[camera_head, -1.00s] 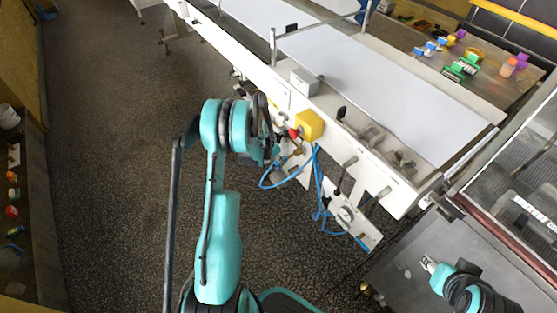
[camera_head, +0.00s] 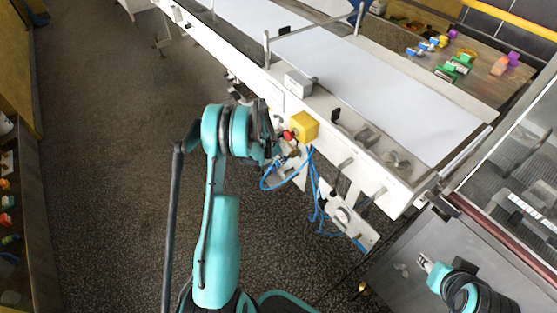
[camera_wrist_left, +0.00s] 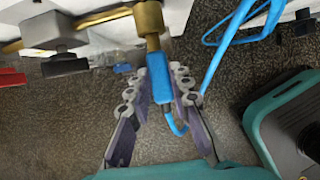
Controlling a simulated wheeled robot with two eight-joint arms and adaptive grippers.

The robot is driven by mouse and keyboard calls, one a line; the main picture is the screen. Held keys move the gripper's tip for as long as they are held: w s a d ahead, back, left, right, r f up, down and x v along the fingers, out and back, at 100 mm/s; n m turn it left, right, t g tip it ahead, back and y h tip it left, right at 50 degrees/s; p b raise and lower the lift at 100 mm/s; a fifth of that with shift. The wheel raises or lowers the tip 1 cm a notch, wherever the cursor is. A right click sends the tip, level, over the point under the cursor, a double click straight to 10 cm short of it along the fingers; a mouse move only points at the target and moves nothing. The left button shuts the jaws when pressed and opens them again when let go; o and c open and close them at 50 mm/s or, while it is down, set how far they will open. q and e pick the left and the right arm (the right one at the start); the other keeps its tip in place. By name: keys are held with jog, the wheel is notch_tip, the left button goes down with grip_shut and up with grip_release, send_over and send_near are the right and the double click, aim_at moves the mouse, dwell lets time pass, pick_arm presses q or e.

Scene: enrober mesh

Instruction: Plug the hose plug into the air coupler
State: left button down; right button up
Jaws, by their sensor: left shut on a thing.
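The blue hose plug (camera_wrist_left: 160,78) stands nearly upright between my left gripper's fingers (camera_wrist_left: 158,92) in the left wrist view. The fingers are shut on it. The brass air coupler (camera_wrist_left: 150,20) is directly above the plug, in line with it. The plug's upper end meets the coupler's lower end in the picture; I cannot tell how deep it sits. In the head view my left gripper (camera_head: 283,160) is beside the machine's side, below the yellow box, and the plug is too small to make out. My right gripper (camera_head: 425,263) is at lower right, its fingers too small to judge.
The blue hose (camera_head: 268,184) loops below the machine (camera_head: 375,185). A yellow box (camera_head: 304,127) with a red button is near my left wrist. A black-handled valve (camera_wrist_left: 50,32) is left of the coupler. A grey surface (camera_head: 405,285) lies under my right gripper.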

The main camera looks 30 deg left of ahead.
pick_arm(q)
jog(key=shift+w+d, duration=0.3)
jog(key=shift+w, duration=0.4)
jog(key=shift+s+a, duration=0.1)
jog(key=shift+s, duration=0.1)
jog(key=shift+s+a, duration=0.35)
jog(key=shift+s, duration=0.45)
jog(key=shift+s+a, duration=0.3)
jog(key=shift+s, duration=0.5)
jog(key=shift+w+d, duration=0.25)
jog(key=shift+w, duration=0.35)
jog(key=shift+w+d, duration=0.25)
jog(key=shift+w, duration=0.35)
jog(key=shift+w+d, duration=0.25)
jog(key=shift+w, duration=0.35)
jog(key=c, duration=1.3)
grip_release()
jog(key=v, duration=1.2)
